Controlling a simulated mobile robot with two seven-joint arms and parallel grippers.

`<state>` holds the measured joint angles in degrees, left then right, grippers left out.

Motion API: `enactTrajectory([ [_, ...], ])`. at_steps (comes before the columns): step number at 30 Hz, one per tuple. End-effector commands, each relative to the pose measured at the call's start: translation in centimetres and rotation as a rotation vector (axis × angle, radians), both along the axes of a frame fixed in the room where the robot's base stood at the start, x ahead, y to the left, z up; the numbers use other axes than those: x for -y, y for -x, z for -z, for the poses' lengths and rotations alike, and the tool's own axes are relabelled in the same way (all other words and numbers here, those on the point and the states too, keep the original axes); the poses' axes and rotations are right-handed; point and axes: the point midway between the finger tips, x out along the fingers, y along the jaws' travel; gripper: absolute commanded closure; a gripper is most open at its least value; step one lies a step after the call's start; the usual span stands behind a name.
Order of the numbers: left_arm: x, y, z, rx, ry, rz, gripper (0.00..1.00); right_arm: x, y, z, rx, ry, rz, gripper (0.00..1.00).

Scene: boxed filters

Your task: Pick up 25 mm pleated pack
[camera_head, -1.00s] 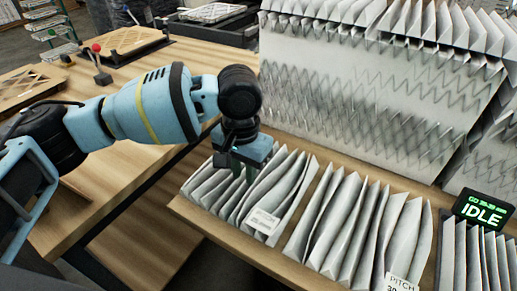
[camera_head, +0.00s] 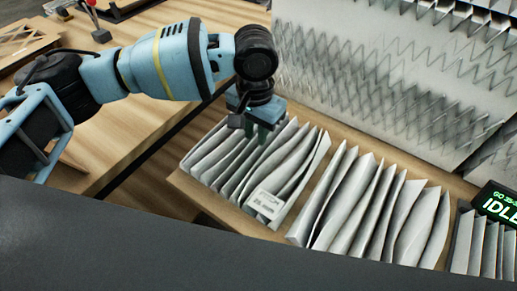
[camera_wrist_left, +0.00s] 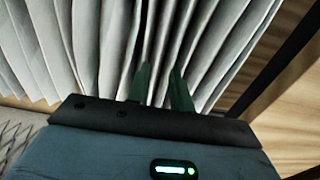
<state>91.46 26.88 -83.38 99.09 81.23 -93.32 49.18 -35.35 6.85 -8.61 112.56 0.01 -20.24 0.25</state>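The 25 mm pleated pack (camera_head: 215,157) is a white pleated block standing on the wooden table, the left one in a row. Its front tag (camera_head: 265,203) seems to read 25 mm. My left gripper (camera_head: 262,132) points down at the back part of this pack. In the left wrist view, the two dark green fingers of the left gripper (camera_wrist_left: 162,84) reach among the pleats (camera_wrist_left: 85,45), a narrow gap apart with pleat material between and behind them. Whether they squeeze it cannot be told. My right gripper is not in view.
A second pleated pack (camera_head: 370,210) stands close to the right, and a third (camera_head: 485,245) beyond it. A black sign reading IDLE (camera_head: 497,205) stands behind the third. A tall pale panel with zigzag lines (camera_head: 385,85) rises behind. A dark shape hides the bottom of the head view.

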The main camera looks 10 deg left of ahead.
Motion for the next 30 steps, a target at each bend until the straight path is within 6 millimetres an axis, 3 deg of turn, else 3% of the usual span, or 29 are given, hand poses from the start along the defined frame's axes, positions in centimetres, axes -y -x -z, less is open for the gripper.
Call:
enactTrajectory([
  [10, 0.5, -0.4, 4.3, -0.002, -0.001, 0.001, 0.78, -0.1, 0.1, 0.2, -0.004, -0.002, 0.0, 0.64],
  [20, 0.5, -0.4, 5.0, 0.001, -0.001, 0.0, 0.78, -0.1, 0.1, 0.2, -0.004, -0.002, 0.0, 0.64],
  [26, 0.5, -0.4, 5.0, 0.001, -0.001, 0.0, 1.0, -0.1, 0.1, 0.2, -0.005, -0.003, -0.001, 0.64],
  [30, 0.5, -0.4, 5.0, 0.001, -0.001, 0.0, 1.0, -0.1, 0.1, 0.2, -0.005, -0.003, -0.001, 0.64],
])
